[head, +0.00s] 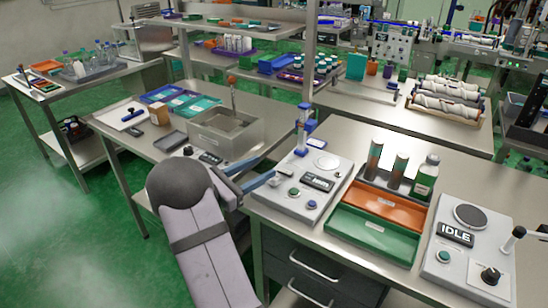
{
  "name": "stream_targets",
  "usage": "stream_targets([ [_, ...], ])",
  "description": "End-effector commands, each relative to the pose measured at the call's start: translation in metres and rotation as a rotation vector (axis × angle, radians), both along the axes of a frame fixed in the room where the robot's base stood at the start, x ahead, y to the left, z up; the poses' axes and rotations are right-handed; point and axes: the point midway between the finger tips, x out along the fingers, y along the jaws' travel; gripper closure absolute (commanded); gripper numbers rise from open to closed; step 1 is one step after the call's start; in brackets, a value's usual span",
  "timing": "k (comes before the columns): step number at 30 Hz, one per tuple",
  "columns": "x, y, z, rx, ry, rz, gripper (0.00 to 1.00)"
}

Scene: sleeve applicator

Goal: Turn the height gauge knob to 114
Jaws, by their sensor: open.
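The height gauge (329,161) is a light grey box on the middle bench, with a blue upright column (301,130) at its back left. Its black display (318,182) is too small to read. A green round control (294,191) and a blue round control (311,204) sit on its front; I cannot tell which is the height knob. My gripper (266,170) is open, with two blue-grey fingers apart, at the left edge of the gauge. No object shows between the fingers. My arm hides part of the bench edge.
Right of the gauge are an orange tray (388,207), a green tray (372,234) and upright cylinders (398,170). A grey unit reading IDLE (455,234) stands at far right. A sink (226,133) is behind my gripper. Drawers (315,262) lie below the bench.

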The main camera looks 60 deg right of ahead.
Motion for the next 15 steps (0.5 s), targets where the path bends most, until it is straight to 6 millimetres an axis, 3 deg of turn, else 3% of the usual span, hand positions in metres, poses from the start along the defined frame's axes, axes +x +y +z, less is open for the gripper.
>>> stream_targets([
  [1,0.002,0.005,0.003,0.002,0.014,-0.032,0.52],
  [6,0.002,0.018,-0.019,0.010,0.057,-0.131,0.52],
  [15,0.001,0.031,-0.041,0.028,0.103,-0.209,0.52],
])
